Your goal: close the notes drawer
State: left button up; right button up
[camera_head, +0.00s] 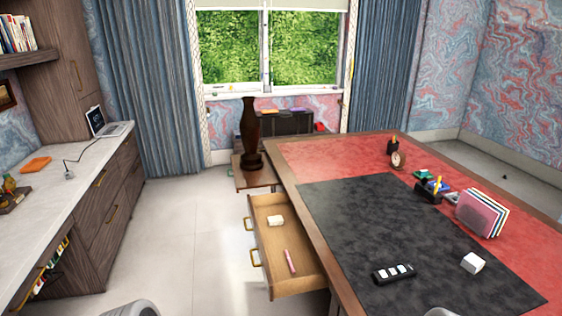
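The notes drawer (277,240) is pulled out from the left side of the desk, over the floor. It is light wood inside, with brass handles (255,258) on its left-facing front. A cream block (276,220) and a pink stick-like item (290,261) lie in it. Neither of my grippers is in view. Only pale rounded parts, probably of my arms, show at the bottom edge, apart from the drawer.
The desk (350,230) has a black mat and a red top with stationery. A dark vase (250,135) stands on a small wooden surface (253,181) behind the drawer. The tiled floor (195,220) left of the drawer is clear. A counter (85,165) runs along the left.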

aim_at(272, 242)
jog(key=k, duration=1.05)
jog(key=u, duration=0.75)
jog(key=i, duration=1.15)
jog(key=z, duration=0.75)
jog(key=k, duration=0.45)
jog(key=u, duration=0.9)
jog(key=i, duration=1.2)
jog(key=z, duration=1.15)
jog(key=i, duration=0.65)
jog(key=z, duration=0.35)
